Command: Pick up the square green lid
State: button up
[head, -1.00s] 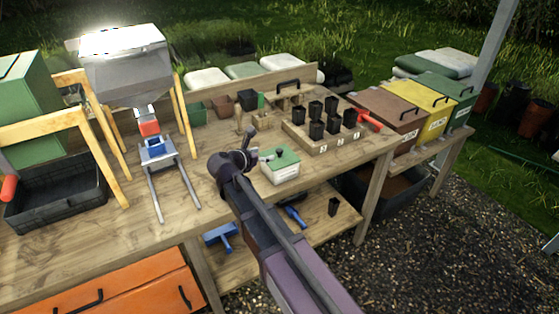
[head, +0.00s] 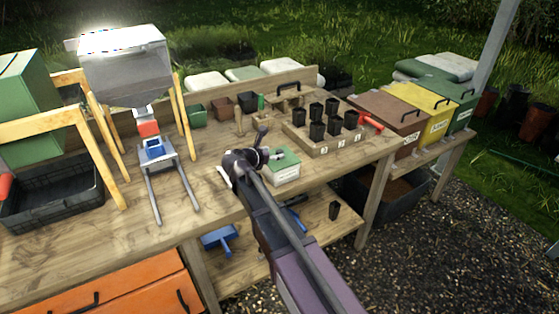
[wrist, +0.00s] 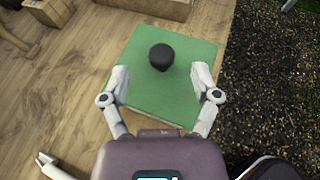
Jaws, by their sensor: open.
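The square green lid (wrist: 140,52) lies flat on top of a small pale box near the front edge of the bench. It has a round black knob (wrist: 161,56) near its middle. In the head view the lid (head: 287,160) shows just right of my wrist, partly hidden by my arm. My gripper (wrist: 162,77) is open over the lid. Its two fingers appear on either side, with the knob just ahead of and between their tips. I cannot tell the height left between fingertips and lid.
Black pots stand in a wooden rack (head: 297,143) behind the lid. A metal hopper (head: 125,65) on wooden legs stands at the left. Brown, yellow and green bins (head: 392,112) stand at the right. Open bench lies left of the box; gravel (wrist: 268,90) lies beyond its edge.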

aim_at(278, 152)
jog(key=shift+b+x, duration=0.65)
jog(key=shift+x, duration=1.35)
jog(key=shift+s, duration=0.1)
grip_shut()
